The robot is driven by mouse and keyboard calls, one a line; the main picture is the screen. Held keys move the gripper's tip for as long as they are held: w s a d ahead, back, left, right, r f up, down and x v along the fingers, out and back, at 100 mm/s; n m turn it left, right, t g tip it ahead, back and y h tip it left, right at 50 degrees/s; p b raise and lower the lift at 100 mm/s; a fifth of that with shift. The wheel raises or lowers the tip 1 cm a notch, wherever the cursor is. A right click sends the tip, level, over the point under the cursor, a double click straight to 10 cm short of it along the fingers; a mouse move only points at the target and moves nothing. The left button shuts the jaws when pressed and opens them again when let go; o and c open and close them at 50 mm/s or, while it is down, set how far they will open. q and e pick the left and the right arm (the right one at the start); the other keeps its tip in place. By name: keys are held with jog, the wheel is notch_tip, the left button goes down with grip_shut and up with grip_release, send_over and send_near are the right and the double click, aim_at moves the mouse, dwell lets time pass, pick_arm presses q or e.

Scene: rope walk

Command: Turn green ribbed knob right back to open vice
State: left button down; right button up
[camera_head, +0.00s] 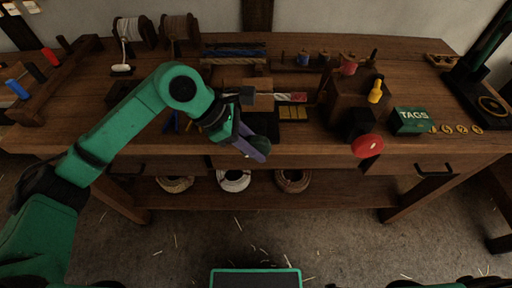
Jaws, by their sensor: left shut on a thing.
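My left gripper (246,140) is at the front edge of the bench, in front of the small wooden vice (264,101). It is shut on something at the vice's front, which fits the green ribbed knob. A rope piece with a red end (297,97) lies at the vice's jaws; I cannot tell how wide the jaws stand. My right gripper is not in view.
A dark block with a red knob (367,145) and a yellow knob (375,92) stands to the right. Beside it are a green TAGS box (411,121) and several brass tags. Rope spools (178,28) stand at the back left. Rope coils (233,180) lie on the lower shelf.

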pick_arm(q)
jog(key=shift+r, duration=0.1)
jog(key=c, duration=0.6)
grip_release()
jog(key=shift+c, duration=0.2)
jog(key=b+v, duration=0.1)
jog(key=v, duration=1.3)
jog(key=shift+a+r, duration=0.15)
jog(key=shift+a, duration=0.15)
